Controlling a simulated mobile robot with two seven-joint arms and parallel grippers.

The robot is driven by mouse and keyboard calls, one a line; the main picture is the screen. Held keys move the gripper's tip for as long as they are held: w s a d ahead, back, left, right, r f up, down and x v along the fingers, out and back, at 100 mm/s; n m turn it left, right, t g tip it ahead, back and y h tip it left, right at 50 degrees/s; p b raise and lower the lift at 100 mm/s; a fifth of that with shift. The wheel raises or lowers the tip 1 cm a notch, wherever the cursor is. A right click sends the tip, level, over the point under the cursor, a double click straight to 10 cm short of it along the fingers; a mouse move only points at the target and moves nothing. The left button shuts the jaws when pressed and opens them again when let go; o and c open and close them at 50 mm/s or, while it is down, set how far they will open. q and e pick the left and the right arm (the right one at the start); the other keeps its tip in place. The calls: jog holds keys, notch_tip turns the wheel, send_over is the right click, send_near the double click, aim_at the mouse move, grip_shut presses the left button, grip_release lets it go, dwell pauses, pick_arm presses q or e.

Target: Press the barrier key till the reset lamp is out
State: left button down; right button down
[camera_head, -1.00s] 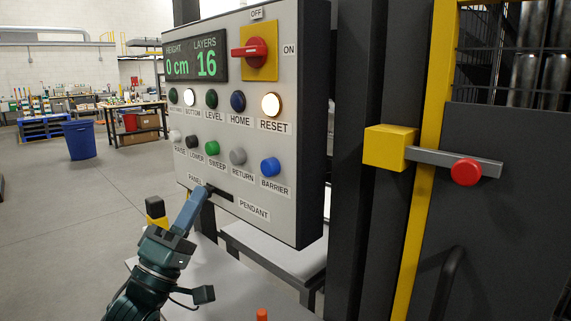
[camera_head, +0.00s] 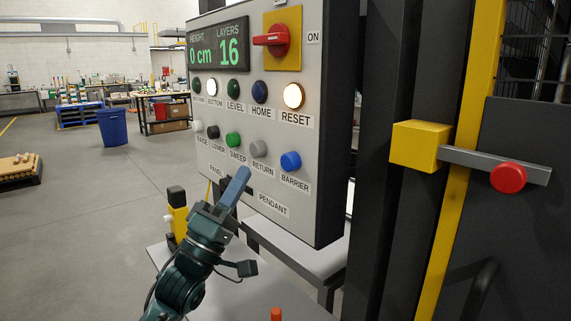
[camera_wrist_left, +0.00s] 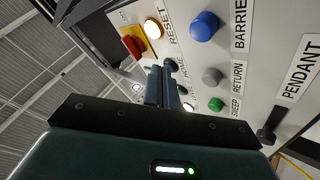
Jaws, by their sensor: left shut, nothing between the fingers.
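The blue barrier key (camera_head: 291,162) is at the lower right of the grey control panel (camera_head: 262,207), above its BARRIER label. It also shows in the left wrist view (camera_wrist_left: 204,26). The reset lamp (camera_head: 294,96) above it glows white, and it glows in the left wrist view (camera_wrist_left: 153,29) too. My left gripper (camera_head: 236,184) is shut and empty. In the head view it is below and left of the barrier key, in front of the panel's lower edge. In the left wrist view its fingertips (camera_wrist_left: 161,72) are apart from the barrier key. My right gripper is not in view.
The grey return key (camera_head: 258,148) and green sweep key (camera_head: 233,139) sit left of the barrier key. A red rotary switch (camera_head: 272,40) is above. A yellow box with a grey bar (camera_head: 480,158) and red knob stands at right. A bottom lamp (camera_head: 212,86) is lit.

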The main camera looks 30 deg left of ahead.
aim_at(290, 162)
pick_arm(q)
jog(key=w+d, duration=0.2)
jog(key=w, duration=0.3)
jog(key=shift+w+d, duration=0.25)
jog(key=shift+w, duration=0.15)
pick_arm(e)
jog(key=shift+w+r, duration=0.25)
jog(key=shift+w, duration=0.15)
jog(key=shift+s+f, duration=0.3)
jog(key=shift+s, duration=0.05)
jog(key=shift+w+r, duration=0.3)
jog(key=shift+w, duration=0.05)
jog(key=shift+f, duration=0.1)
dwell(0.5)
pick_arm(q)
jog(key=shift+w, duration=0.1)
jog(key=shift+w+d, duration=0.15)
jog(key=shift+w, duration=0.15)
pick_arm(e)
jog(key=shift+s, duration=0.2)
